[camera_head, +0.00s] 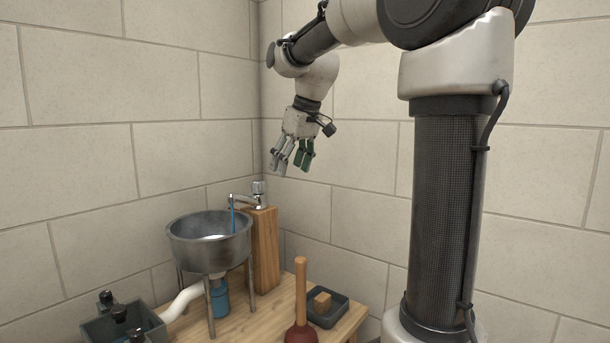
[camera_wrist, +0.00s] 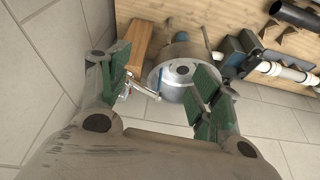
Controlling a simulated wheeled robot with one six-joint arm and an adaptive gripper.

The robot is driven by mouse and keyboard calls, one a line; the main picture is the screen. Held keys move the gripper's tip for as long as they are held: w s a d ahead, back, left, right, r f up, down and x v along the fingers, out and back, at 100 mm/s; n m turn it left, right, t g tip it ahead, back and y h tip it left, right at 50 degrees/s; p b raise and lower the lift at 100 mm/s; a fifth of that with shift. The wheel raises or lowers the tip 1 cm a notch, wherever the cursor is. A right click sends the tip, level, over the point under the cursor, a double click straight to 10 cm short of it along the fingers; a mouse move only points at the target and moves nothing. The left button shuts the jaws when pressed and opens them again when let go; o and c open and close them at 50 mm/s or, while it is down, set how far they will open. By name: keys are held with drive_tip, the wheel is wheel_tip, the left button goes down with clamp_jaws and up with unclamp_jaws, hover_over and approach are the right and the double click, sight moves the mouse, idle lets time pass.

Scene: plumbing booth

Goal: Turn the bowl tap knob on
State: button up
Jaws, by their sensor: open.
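The bowl tap has a pale metal knob (camera_head: 258,187) and a thin spout (camera_head: 241,198). It stands on top of a wooden post (camera_head: 265,250) beside the round metal bowl (camera_head: 208,252). A thin blue line (camera_head: 233,218) runs from the spout end down into the bowl. My gripper (camera_head: 292,166) is open and empty, pointing down, above and slightly right of the knob in the head view, apart from it. In the wrist view the green-padded fingers (camera_wrist: 164,82) are spread; the tap spout (camera_wrist: 143,88) and bowl (camera_wrist: 172,91) show between them. The knob is partly hidden near the left finger.
A plunger (camera_head: 300,305) and a dark tray (camera_head: 328,308) with a wooden block stand on the wooden table (camera_head: 262,318). A dark bin (camera_head: 122,325) with black-topped items is at lower left. Tiled walls meet behind the post. The air around the gripper is clear.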

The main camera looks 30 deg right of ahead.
drive_tip(key=s+f, duration=0.1)
drive_tip(key=s, duration=0.6)
drive_tip(key=shift+f+m, duration=0.3)
drive_tip(key=shift+m, duration=0.1)
drive_tip(key=shift+s, duration=0.1)
